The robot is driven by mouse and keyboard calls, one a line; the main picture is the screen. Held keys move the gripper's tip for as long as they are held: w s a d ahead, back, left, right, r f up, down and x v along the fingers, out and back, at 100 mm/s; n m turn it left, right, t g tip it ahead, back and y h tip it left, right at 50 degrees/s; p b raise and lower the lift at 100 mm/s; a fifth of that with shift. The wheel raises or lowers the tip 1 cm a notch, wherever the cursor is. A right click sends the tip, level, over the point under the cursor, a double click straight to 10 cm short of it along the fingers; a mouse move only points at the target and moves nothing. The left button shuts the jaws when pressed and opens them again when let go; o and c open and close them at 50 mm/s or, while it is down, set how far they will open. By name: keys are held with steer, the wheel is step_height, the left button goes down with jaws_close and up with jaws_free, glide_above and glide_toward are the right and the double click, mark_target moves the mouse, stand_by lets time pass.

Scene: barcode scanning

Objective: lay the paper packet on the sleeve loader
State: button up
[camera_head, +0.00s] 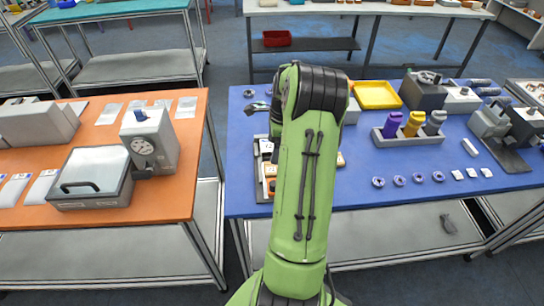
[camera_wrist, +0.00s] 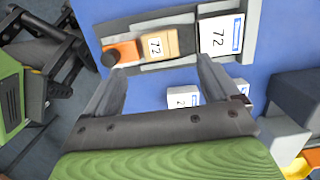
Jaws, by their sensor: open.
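My gripper (camera_wrist: 162,70) is open over the blue table, with nothing between its fingers; in the head view my green arm hides it. Beyond the fingertips in the wrist view lies a grey tray (camera_wrist: 182,65), possibly the sleeve loader. It holds a white paper-like packet marked 72 (camera_wrist: 220,36) and a tan and orange piece marked 72 (camera_wrist: 155,45). A smaller white labelled piece (camera_wrist: 183,97) lies on the blue surface between the fingers' lines, and another is partly hidden by the right finger. The tray's left part (camera_head: 261,190) shows beside my arm in the head view.
The blue table also holds a yellow tray (camera_head: 376,95), a rack of coloured bottles (camera_head: 408,137), several small rings and a dark device at right. An orange table (camera_head: 120,207) at left carries a lidded grey box (camera_head: 92,178) and white packets. A floor gap separates the tables.

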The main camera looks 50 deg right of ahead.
step_height(320, 180, up, 6)
steer(key=w+a+r+n+h, duration=0.1)
steer(key=a+r+n, duration=0.45)
steer(key=a, duration=0.35)
steer(key=w+a+r+n+h, duration=0.1)
steer(key=a+r+n, duration=0.45)
steer(key=a, duration=0.45)
steer(key=s+a+n+t, duration=0.4)
steer(key=s+a+n, duration=0.9)
steer(key=a+n, duration=0.3)
steer(key=shift+s+a+r+n+y, duration=0.2)
steer(key=shift+s+r+n+y, duration=0.05)
steer(key=shift+n+y, duration=0.15)
steer(key=shift+s, duration=0.1)
